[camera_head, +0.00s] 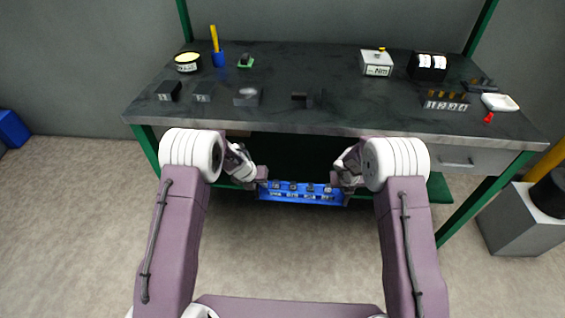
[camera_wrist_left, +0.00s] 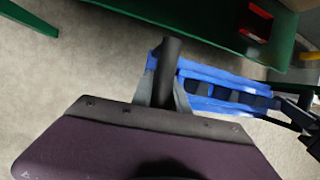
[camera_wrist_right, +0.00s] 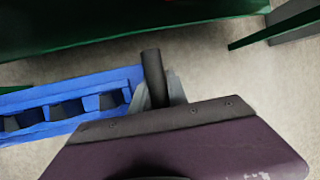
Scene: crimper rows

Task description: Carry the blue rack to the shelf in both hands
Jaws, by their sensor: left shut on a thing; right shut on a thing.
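The blue rack (camera_head: 300,196) is held between my two grippers in front of the workbench, below the level of its top. Small dark items sit in a row in it. My left gripper (camera_head: 262,183) is shut on the rack's left end; the left wrist view shows the blue rack (camera_wrist_left: 222,88) running right from the dark finger. My right gripper (camera_head: 338,184) is shut on its right end; the right wrist view shows the blue rack (camera_wrist_right: 70,102) running left from the finger. A green shelf (camera_wrist_left: 200,20) lies under the bench, beyond the rack in the left wrist view.
The dark workbench (camera_head: 300,118) spans the scene, with several small tools, a blue cup (camera_head: 219,59) and a labelled box (camera_head: 376,64) on it. A red object (camera_wrist_left: 256,22) lies on the green surface. A grey block (camera_head: 508,222) stands at right. Open floor lies at left.

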